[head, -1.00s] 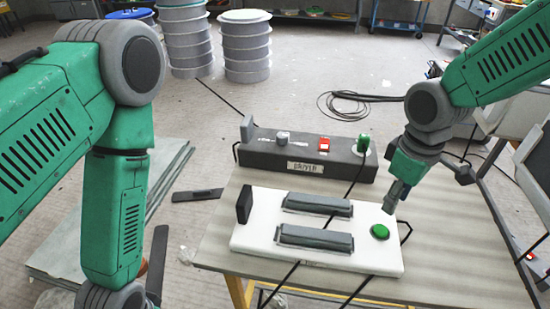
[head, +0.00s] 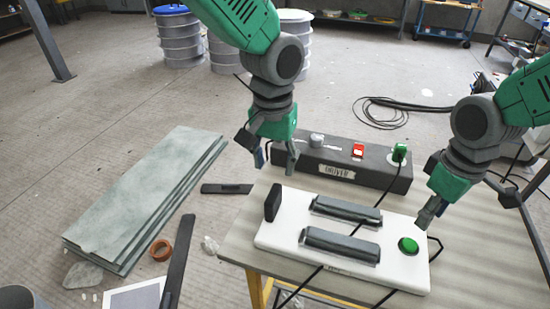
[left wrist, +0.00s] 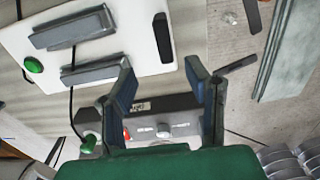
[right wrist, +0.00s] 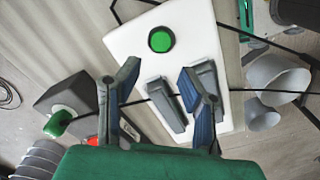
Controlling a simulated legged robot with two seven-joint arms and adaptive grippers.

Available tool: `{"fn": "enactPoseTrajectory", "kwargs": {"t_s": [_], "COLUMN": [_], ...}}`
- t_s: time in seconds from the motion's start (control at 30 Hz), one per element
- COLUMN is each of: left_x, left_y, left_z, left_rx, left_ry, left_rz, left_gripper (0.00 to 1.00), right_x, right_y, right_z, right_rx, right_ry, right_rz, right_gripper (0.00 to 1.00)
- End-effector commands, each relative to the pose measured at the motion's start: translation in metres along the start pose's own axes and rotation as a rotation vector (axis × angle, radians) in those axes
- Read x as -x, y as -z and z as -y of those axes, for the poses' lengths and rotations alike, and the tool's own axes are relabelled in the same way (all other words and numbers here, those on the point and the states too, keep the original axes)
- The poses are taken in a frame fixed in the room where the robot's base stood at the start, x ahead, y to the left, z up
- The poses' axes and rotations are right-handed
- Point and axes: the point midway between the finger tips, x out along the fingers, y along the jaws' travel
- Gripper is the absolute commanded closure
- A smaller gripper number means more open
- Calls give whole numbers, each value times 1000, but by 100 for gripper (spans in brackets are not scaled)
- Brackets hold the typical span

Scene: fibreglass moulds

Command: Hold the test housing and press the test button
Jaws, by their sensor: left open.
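The test housing (head: 285,235) is a white block on the table, with two grey bars, a black upright tab at its left end and a green test button (head: 408,245) at its right end. My left gripper (head: 268,158) is open and empty, above and behind the housing's left end, near the black tab. In the left wrist view the housing (left wrist: 110,75) lies beyond its spread fingers. My right gripper (head: 428,212) is just above and behind the green button, apart from it. In the right wrist view its fingers (right wrist: 158,78) are apart and empty, and the button (right wrist: 161,40) shows ahead.
A dark box labelled DRIVER (head: 335,168) with a red switch stands behind the housing, below my left gripper. Black cables cross the housing. Grey sheets (head: 150,195) lie on the floor at left. The table (head: 470,260) is bare at right.

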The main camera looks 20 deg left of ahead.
Motion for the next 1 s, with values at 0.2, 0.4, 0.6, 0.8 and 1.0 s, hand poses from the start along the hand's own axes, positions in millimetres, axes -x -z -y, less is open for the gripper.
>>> {"fn": "enactPoseTrajectory", "kwargs": {"t_s": [0.2, 0.4, 0.6, 0.8, 1.0], "left_x": [-15, -54, -93, -121, -133], "left_y": [3, 2, 2, 3, 3], "left_z": [2, 2, 2, 3, 3], "left_rx": [-2, -2, -2, -1, -2], "left_ry": [18, 18, 16, 16, 16], "left_rz": [-1, 1, 0, -2, -3], "left_gripper": [57, 57, 57, 57, 57], "right_x": [0, 0, 0, 0, 0], "right_y": [1, 0, 0, 0, 0], "right_z": [0, 0, 0, 0, 0], "right_rx": [0, 0, 0, 0, 0], "right_ry": [0, 0, 0, 0, 0], "right_rz": [1, 0, 0, 0, 0], "right_gripper": [66, 66, 66, 66, 66]}}
